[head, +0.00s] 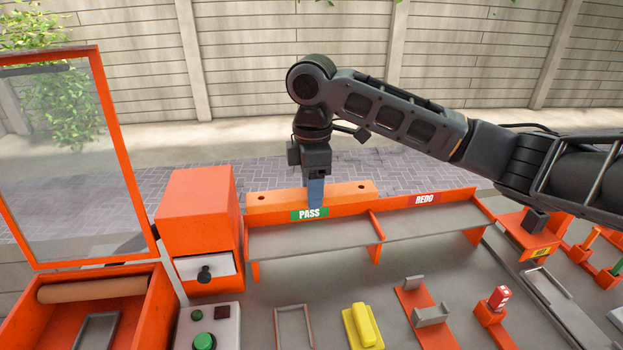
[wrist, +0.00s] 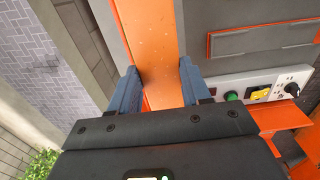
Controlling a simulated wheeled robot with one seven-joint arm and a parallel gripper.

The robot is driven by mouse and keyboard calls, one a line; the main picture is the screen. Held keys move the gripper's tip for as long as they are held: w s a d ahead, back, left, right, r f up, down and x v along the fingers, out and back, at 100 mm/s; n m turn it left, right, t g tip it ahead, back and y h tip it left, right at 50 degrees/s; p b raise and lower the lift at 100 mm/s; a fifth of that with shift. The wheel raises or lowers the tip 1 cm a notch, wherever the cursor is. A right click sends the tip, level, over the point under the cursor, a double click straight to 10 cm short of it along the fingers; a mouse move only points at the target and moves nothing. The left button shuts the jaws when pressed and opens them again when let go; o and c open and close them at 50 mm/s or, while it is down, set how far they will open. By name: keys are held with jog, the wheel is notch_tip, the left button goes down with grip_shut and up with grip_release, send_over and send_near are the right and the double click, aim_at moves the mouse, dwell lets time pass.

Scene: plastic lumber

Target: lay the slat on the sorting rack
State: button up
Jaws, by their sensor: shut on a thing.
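The slat (head: 345,191) is a flat orange bar with a dark hole near each end. It lies level along the back of the left, PASS bay of the sorting rack (head: 310,245). My gripper (head: 316,204) points straight down and is shut on the slat near its middle, a blue finger showing in front of it. In the wrist view the slat (wrist: 152,40) runs between both blue fingers of the gripper (wrist: 158,88). I cannot tell whether the slat touches the rack. Its underside is hidden.
The REDO bay (head: 430,223) at right is empty. An orange drawer box (head: 195,210) stands close at left, with an open orange case (head: 130,330) beyond it. In front lie a yellow block (head: 362,327), a green-button box (head: 207,328) and a red-topped item (head: 498,298).

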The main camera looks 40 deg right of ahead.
aim_at(313, 236)
jog(key=shift+d+f+b, duration=0.1)
jog(key=shift+f+b, duration=2.15)
jog(key=shift+f, duration=2.05)
jog(key=shift+f+b, duration=0.35)
jog(key=shift+f, duration=0.3)
jog(key=o, duration=1.4)
jog(key=shift+r, duration=0.1)
notch_tip(313, 236, up, 6)
jog(key=shift+r, duration=0.8)
jog(key=shift+s, duration=0.1)
